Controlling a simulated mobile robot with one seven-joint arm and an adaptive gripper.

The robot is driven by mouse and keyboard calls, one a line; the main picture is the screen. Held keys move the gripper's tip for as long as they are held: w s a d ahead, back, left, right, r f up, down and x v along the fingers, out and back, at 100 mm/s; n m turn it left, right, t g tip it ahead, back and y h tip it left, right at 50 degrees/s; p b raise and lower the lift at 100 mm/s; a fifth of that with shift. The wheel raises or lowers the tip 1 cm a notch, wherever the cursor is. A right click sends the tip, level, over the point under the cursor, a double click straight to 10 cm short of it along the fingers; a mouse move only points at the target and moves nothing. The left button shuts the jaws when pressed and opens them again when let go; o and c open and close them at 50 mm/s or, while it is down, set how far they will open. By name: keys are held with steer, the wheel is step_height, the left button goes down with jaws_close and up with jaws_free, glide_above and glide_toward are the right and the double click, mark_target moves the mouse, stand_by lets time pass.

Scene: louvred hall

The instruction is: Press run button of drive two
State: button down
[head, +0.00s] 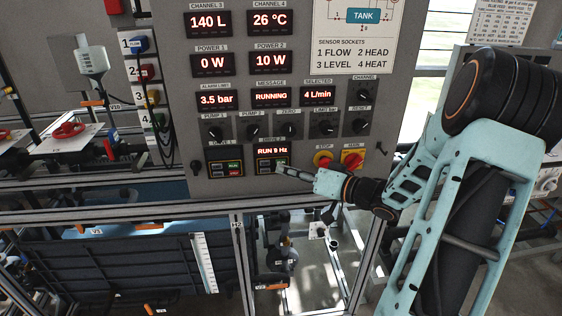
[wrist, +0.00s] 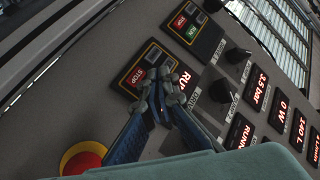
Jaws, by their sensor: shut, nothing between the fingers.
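The drive two panel (head: 264,162) is on the grey console, with a display that reads "RUN 9 Hz". My gripper (head: 281,169) is shut and empty, its tip at the right side of this panel. In the wrist view the closed fingertips (wrist: 166,86) are over the panel (wrist: 136,76) and cover part of it. A red STOP label shows there beside the fingers. The run button is hidden by the fingers, and I cannot tell whether they touch it.
Drive one (head: 226,168) with green and red buttons is to the left. A yellow-and-red stop button (head: 323,159) and a main switch (head: 352,159) are to the right. The message display (head: 271,97) reads "RUNNING". Knobs (head: 252,130) sit above.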

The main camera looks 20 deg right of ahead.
steer(key=s+p, duration=0.1)
steer(key=s, duration=0.1)
steer(key=s+a, duration=0.1)
steer(key=s, duration=0.2)
steer(key=shift+a+p, duration=0.1)
steer(key=shift+p, duration=0.25)
stand_by(0.7)
